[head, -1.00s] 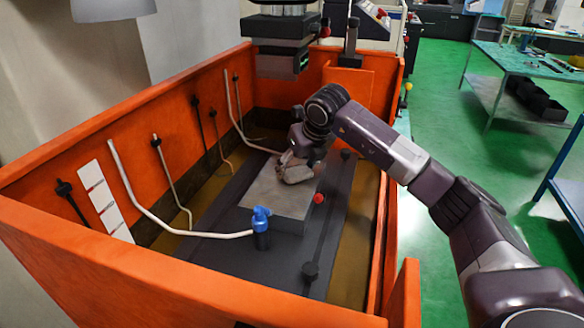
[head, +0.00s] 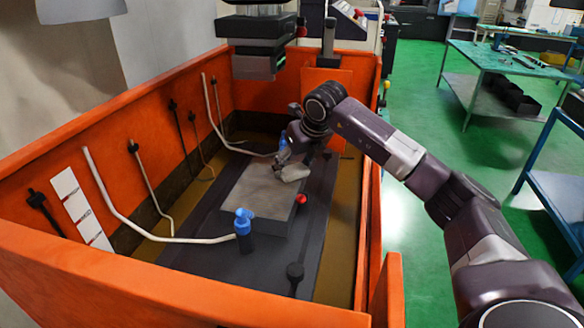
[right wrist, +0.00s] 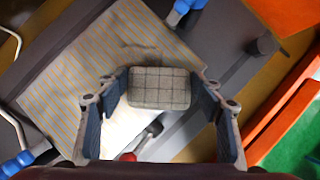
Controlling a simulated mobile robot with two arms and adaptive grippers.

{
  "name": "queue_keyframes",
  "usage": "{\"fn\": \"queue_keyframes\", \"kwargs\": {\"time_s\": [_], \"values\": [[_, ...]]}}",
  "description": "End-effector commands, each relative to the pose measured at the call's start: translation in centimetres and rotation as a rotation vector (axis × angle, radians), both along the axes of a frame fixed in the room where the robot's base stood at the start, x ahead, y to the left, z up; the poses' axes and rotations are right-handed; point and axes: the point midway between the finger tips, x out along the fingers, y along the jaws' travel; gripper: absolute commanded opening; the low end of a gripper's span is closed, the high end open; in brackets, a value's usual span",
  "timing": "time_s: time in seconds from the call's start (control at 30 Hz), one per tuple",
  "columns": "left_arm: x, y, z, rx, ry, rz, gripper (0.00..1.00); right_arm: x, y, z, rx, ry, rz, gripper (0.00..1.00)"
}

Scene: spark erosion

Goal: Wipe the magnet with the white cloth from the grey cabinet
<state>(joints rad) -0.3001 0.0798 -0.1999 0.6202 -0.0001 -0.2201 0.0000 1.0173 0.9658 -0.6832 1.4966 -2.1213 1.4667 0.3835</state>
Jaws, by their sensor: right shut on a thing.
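The magnet (head: 255,188) is a flat grey plate on the dark bed inside the orange tank. In the right wrist view its top (right wrist: 75,85) shows fine stripes. My right gripper (head: 288,160) is over the magnet's far right part. In the right wrist view the gripper (right wrist: 160,92) is shut on the cloth (right wrist: 159,89), a pale grey-white folded pad with a faint grid, between its fingers. In the head view the cloth (head: 295,173) is at the magnet's far right edge; whether it touches the magnet I cannot tell. My left gripper and the grey cabinet are not clearly visible.
The orange tank wall (head: 150,285) surrounds the bed. A blue nozzle (head: 243,222) stands at the magnet's near side, a red knob (head: 301,198) at its right. A dark machine head (head: 258,45) hangs above the far end. Bent pipes line the left wall.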

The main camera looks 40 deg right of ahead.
Motion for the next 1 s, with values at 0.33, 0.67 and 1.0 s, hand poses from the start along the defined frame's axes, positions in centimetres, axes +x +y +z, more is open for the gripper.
{"fn": "queue_keyframes", "kwargs": {"time_s": [0.33,0.67,1.0], "values": [[0.0,0.0,0.8,0.0,0.0,0.0,0.57,2.2,2.2,-0.1,0.002,0.002,0.003,0.26],[0.0,0.0,1.1,0.0,0.0,0.0,0.57,3.2,3.1,-0.2,0.003,0.002,0.004,0.26],[0.0,0.0,1.6,0.0,0.0,0.0,0.57,5.3,5.0,-0.1,0.002,0.003,0.003,0.26]]}}
